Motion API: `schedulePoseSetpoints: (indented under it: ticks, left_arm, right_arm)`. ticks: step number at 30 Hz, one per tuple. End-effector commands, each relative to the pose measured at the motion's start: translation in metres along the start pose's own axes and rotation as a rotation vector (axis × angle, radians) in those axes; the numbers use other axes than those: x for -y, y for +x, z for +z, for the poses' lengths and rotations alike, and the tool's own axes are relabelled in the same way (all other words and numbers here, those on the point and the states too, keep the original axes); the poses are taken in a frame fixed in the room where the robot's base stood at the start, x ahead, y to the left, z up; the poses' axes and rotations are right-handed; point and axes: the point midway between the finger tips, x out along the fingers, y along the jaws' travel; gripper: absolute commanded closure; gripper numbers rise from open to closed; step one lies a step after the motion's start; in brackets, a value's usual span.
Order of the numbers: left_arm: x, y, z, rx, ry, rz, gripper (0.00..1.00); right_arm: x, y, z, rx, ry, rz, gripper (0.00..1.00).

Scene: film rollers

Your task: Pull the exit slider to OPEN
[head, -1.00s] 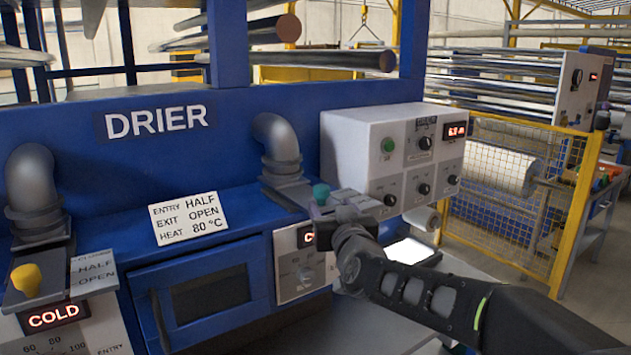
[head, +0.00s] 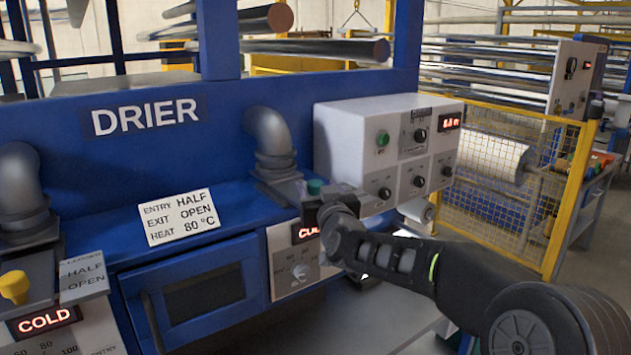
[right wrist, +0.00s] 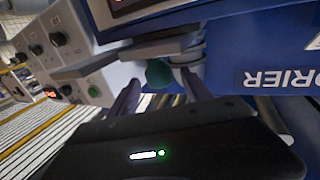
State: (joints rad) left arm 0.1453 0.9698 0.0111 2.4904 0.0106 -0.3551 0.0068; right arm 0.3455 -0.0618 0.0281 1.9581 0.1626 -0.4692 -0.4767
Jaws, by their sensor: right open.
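The exit slider's green knob (head: 315,187) stands on a grey track below the right-hand pipe of the blue drier (head: 240,225). My right gripper (head: 322,205) is at this knob and hides much of the track and its position labels. In the right wrist view the green knob (right wrist: 158,73) lies ahead, between the two spread fingers (right wrist: 160,92); I see no grip on it. The second slider, with a yellow knob (head: 14,287), is at the far left beside HALF and OPEN labels. My left gripper is not in view.
A card (head: 180,217) on the drier reads entry HALF, exit OPEN, heat 80 °C. A white control box (head: 345,150) with knobs stands close behind and right of my gripper. A dial panel (head: 290,270) with a red display is below it.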

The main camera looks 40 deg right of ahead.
Motion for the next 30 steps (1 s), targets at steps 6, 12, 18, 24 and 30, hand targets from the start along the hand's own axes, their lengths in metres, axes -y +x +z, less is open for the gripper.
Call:
schedulePoseSetpoints:
  ticks: [6,12,18,24,30]
  left_arm:
    - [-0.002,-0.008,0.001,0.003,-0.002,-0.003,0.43]
    - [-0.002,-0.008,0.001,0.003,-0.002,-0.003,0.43]
    - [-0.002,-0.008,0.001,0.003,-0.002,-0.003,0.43]
    - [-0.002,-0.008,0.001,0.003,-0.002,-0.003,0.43]
    - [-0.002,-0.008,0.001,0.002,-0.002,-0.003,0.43]
  right_arm:
    - [0.0,0.024,-0.001,0.0,0.0,0.001,0.43]
    - [0.0,0.026,0.0,0.0,0.0,0.0,0.43]
    - [0.0,0.026,0.0,0.0,0.0,0.0,0.51]
    - [0.0,0.025,0.0,0.0,0.0,0.0,0.67]
    - [0.0,0.025,0.0,0.0,0.0,0.0,0.84]
